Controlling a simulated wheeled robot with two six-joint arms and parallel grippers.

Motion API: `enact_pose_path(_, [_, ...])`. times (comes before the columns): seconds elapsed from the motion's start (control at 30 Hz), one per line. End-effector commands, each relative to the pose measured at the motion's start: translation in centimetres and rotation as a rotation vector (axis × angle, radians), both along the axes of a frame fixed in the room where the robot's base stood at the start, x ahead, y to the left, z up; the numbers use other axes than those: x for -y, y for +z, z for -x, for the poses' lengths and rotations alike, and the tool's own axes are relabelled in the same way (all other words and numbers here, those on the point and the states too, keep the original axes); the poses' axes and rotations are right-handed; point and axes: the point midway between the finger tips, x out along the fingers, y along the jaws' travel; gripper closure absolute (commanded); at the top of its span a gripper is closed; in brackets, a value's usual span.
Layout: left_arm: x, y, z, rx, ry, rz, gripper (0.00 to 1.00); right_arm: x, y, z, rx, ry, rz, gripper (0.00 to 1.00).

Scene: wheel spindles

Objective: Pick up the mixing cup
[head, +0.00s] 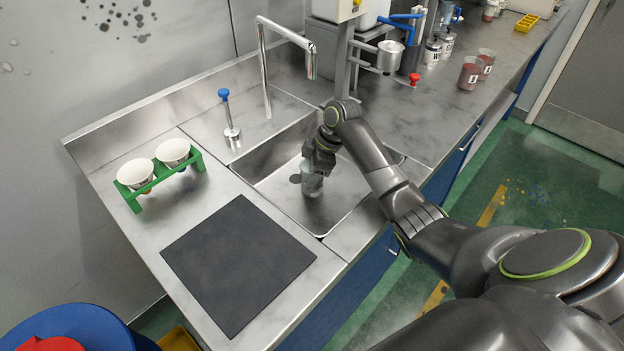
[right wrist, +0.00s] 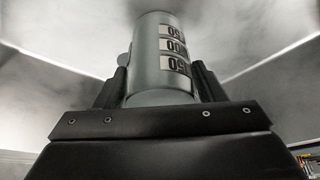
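The mixing cup (head: 312,180) is a small grey cup inside the steel sink basin, below my right gripper (head: 319,163). In the right wrist view the cup (right wrist: 160,60) shows white labels with dark numbers and sits between the two fingers (right wrist: 162,85). The fingers lie close along both its sides and appear to touch it, so the gripper looks shut on it. I cannot tell whether the cup's base rests on the sink floor. My left gripper is not in view.
The sink basin (head: 268,176) has raised walls, with a tall faucet (head: 264,65) behind. A blue-knobbed rod (head: 228,115) stands beside it. A green rack (head: 195,155) holds two white cups at left, near a black mat (head: 238,265). Reddish cups (head: 469,73) stand farther along the counter.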

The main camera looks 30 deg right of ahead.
Motion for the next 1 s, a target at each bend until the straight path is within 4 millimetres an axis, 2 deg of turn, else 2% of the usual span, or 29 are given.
enact_pose_path(0.03, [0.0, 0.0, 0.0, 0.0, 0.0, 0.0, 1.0, 0.0, 0.0, 0.0, 0.0, 0.0, 0.0, 0.44])
enact_pose_path(0.3, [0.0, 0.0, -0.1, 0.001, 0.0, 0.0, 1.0, 0.0, 0.1, 0.0, 0.002, 0.001, 0.0, 0.78])
enact_pose_path(0.57, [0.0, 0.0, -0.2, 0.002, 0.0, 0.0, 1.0, 0.0, 0.2, -0.1, 0.002, 0.0, 0.0, 0.78])
enact_pose_path(0.73, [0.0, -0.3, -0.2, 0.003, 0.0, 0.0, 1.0, 0.0, 1.2, -0.1, 0.003, 0.0, -0.001, 0.78])
enact_pose_path(1.0, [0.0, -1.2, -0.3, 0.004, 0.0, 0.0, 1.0, 4.1, 1.1, 1.9, 0.001, -0.003, 0.004, 0.78])
